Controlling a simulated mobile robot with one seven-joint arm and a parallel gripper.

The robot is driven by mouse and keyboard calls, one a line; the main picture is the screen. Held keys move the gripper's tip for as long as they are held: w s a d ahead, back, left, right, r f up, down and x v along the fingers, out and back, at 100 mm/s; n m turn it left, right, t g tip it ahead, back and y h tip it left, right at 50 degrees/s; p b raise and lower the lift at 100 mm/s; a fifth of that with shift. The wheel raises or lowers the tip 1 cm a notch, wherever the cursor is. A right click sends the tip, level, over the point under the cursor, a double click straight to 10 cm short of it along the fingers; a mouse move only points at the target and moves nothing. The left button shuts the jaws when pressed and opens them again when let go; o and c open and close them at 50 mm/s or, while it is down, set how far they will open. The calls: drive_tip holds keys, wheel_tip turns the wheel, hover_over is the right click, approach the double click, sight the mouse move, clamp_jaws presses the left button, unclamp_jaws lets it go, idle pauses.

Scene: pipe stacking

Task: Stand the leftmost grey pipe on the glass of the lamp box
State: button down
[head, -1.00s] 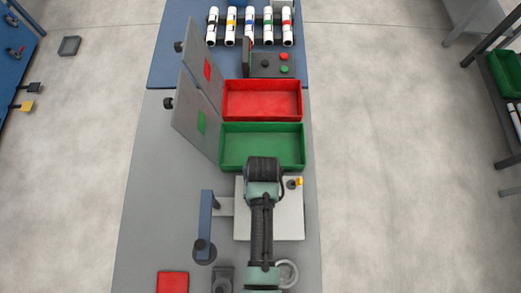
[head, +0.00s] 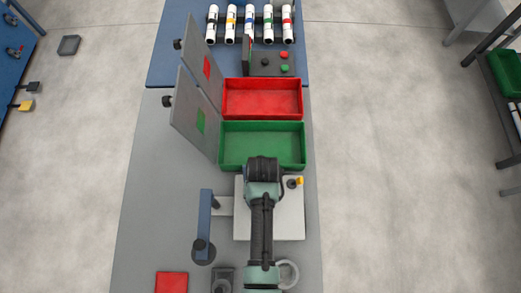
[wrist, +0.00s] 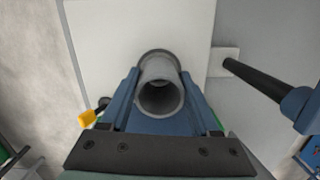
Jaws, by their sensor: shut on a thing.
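My gripper (wrist: 160,82) has two blue fingers shut on a grey pipe (wrist: 158,75). The pipe's open round end faces the wrist camera. The pipe is over the white box (wrist: 105,35), which also shows in the head view (head: 291,222) partly behind my arm. I take this box to be the lamp box. A dark ring shows around the pipe's far end. The glass is hidden behind the pipe and gripper, and I cannot tell whether the pipe touches it. In the head view my arm hides the gripper and pipe.
A yellow knob (head: 300,181) sits at the box's far right corner. A blue piece with a dark arm (head: 206,220) stands left of the box. A green tray (head: 262,126) and a red tray (head: 262,84) lie beyond it. A red square (head: 171,283) is at the front left.

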drive_tip(key=shift+f+b, duration=0.3)
drive_tip(key=shift+f, duration=0.2)
drive_tip(key=shift+c, duration=0.2)
unclamp_jaws()
wheel_tip(320, 180, up, 13)
drive_tip(key=w+b, duration=0.1)
drive_tip(key=shift+w+d, duration=0.15)
drive_tip(key=shift+w, duration=0.05)
drive_tip(key=shift+f, duration=0.1)
idle(0.8)
